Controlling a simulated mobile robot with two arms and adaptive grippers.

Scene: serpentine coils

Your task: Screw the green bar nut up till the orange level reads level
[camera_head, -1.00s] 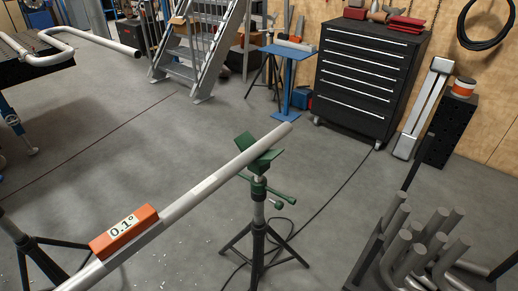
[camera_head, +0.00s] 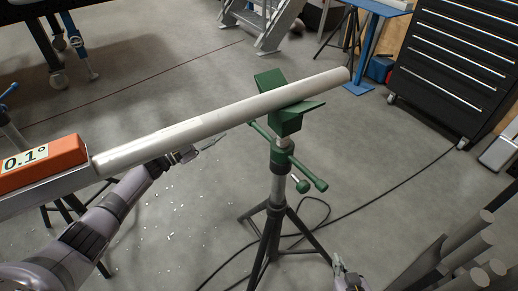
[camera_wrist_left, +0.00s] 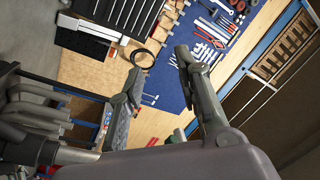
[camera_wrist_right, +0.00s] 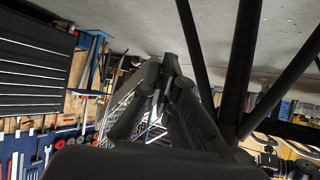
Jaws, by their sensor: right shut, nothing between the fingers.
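The green bar nut (camera_head: 285,158) sits on the post of a black tripod stand, its bar slanting down to the right. Above it, a green V-shaped head (camera_head: 285,118) bears the pale pipe (camera_head: 215,122). The orange level (camera_head: 38,163) lies at the pipe's left end and reads 0.1°. My left gripper (camera_head: 197,150) is just below the pipe in the head view, left of the nut and apart from it; its fingers are spread in the left wrist view (camera_wrist_left: 158,65). My right gripper (camera_head: 346,272) is low, right of the tripod, shut and empty; its fingertips meet in the right wrist view (camera_wrist_right: 166,62).
The tripod legs (camera_head: 265,240) spread below the nut, with a black cable (camera_head: 380,195) on the floor. Several grey bars (camera_head: 465,245) stand at the lower right. A black drawer cabinet (camera_head: 455,70) stands at the upper right. Open floor lies between.

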